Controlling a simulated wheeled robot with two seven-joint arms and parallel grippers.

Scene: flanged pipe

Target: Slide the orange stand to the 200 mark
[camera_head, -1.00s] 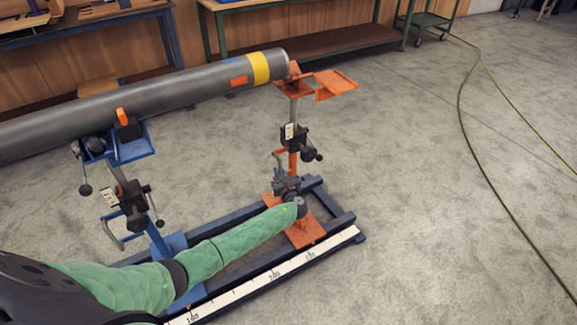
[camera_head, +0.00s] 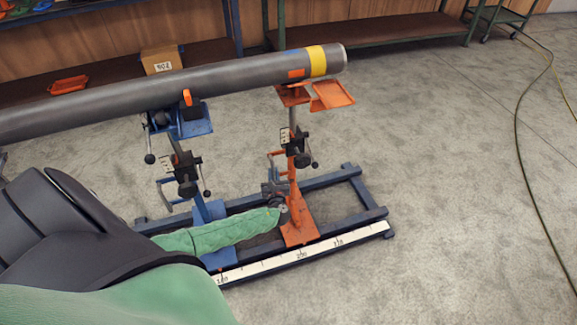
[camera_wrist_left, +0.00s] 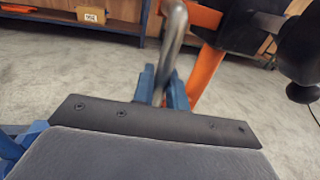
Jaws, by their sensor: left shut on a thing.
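The orange stand (camera_head: 298,222) stands upright on the dark blue rail frame (camera_head: 350,198). Its top plate is under the grey pipe (camera_head: 240,72), left of the yellow band. Its base is beside the 200 label on the white scale (camera_head: 265,267); small tick marks are too fine to read. My left gripper (camera_head: 275,190) is low at the stand's left side, shut on a grey bar of it. In the left wrist view, the blue fingertips (camera_wrist_left: 164,88) close around this grey bar (camera_wrist_left: 172,45), with an orange post (camera_wrist_left: 207,70) beside it. My right gripper is out of view.
A blue stand (camera_head: 208,215) is close by on the left on the same frame, also under the pipe. A cardboard box (camera_head: 161,60) and orange tray (camera_head: 68,85) are on a low shelf behind. A hose (camera_head: 530,190) lies at right. The floor right of the frame is clear.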

